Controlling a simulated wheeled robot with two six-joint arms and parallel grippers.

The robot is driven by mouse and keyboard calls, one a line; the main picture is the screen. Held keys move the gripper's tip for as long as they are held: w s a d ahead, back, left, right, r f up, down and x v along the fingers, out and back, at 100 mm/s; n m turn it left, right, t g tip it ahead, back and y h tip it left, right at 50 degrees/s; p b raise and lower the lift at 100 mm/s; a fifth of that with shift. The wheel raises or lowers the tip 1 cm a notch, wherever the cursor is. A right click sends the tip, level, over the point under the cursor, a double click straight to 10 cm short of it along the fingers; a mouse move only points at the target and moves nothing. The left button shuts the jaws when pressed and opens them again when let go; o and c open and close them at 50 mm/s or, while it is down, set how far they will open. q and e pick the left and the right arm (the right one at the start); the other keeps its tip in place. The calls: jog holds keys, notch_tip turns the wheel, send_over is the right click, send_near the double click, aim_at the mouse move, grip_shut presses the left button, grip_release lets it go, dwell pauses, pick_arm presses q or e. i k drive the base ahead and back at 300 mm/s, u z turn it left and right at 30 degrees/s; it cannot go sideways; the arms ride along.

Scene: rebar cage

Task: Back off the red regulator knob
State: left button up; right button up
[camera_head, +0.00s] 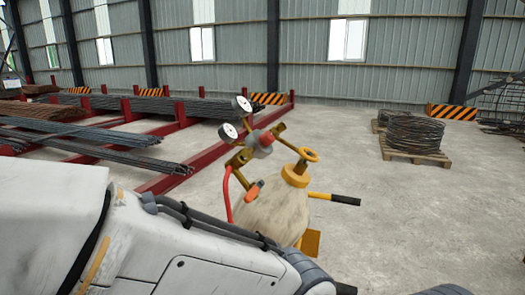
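A brass regulator with two white round gauges (236,118) is mounted at the top of a beige gas cylinder (272,212). A red, partly grey round knob (266,140) sits at the middle of the regulator. Lower down, an orange-red part (254,190) sits on a brass fitting, and a red hose (227,195) hangs beside it. A yellow handwheel (308,154) is on the valve at the right. My white arm crosses the foreground and hides the cylinder's lower part. Neither gripper shows in this view.
A yellow bar with a black grip (335,198) sticks out to the right of the cylinder. Red racks with rebar (95,142) stand behind at the left. A wire coil lies on a pallet (415,157) at the right. The concrete floor (430,220) between is clear.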

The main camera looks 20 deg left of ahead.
aim_at(267, 139)
jog(key=z, duration=1.45)
jog(key=i, duration=1.05)
jog(key=u, duration=1.25)
